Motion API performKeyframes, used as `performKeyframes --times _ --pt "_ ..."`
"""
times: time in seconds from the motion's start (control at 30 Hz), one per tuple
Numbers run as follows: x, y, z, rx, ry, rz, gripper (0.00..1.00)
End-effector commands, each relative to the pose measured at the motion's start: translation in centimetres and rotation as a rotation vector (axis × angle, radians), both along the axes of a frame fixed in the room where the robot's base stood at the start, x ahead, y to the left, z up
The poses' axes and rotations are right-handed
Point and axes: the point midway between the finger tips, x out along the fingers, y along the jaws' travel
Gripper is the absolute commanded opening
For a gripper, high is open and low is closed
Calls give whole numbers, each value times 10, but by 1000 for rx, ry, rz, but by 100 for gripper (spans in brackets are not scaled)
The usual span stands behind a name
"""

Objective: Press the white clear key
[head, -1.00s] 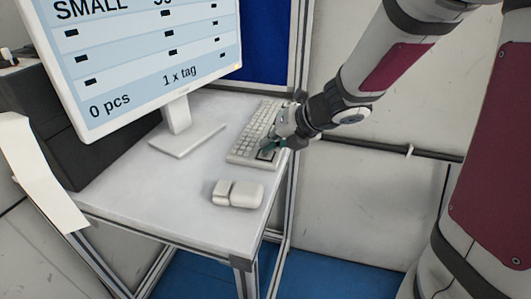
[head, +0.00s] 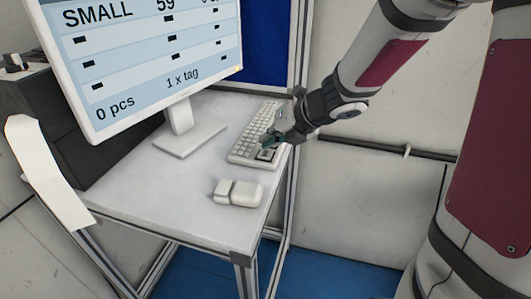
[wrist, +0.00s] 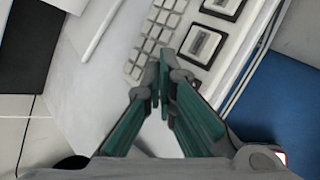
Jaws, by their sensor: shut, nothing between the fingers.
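The keyboard (head: 250,141) lies on the table's right side, with light keys in rows. At its near end are large keys in black frames. One black-framed key (head: 267,155) shows in the head view. The wrist view shows two of them, one nearer my fingertips (wrist: 203,45) and one farther up (wrist: 222,5). Their marks are too small to read, so I cannot tell which is the clear key. My gripper (head: 269,140), with green fingers, is shut and empty over the keyboard. In the wrist view its fingertips (wrist: 161,86) are beside the nearer framed key; contact cannot be judged.
A monitor (head: 160,62) reading "0 pcs" stands on the white table (head: 189,194), left of the keyboard. A small white two-part device (head: 239,193) sits in front of the keyboard. A black box with a paper strip (head: 48,172) is at the left.

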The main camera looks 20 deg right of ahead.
Motion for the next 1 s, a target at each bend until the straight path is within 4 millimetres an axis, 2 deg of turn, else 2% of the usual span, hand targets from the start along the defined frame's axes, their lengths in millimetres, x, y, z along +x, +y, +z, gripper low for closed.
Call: performKeyframes --times 0.73,1.0 --pt "-2 0 45 1 0 1 0" --pt "0 0 50 0 0 0 0"
